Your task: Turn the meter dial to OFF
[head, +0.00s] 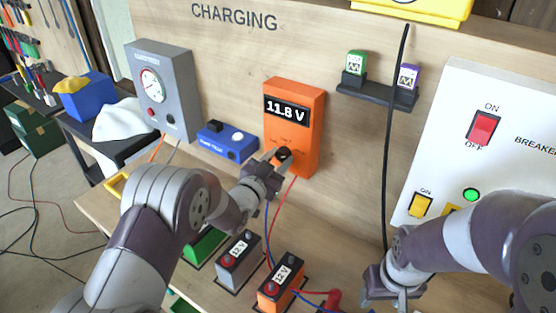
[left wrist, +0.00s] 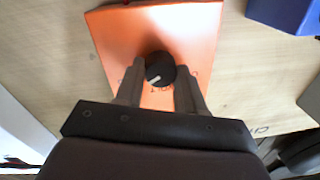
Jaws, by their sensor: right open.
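The orange meter (head: 312,135) is on the wooden back panel, and its display (head: 286,108) reads 11.8 V. Its black dial (head: 283,154) is low on its front. My right gripper (head: 394,296) is open and empty low at the right, away from the meter.
A blue device (head: 228,143) sits left of the meter, below a grey gauge box (head: 177,85). Batteries (head: 281,283) stand on the bench below, with red and blue wires. A black cable (head: 389,150) hangs between the meter and the breaker panel (head: 455,105).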

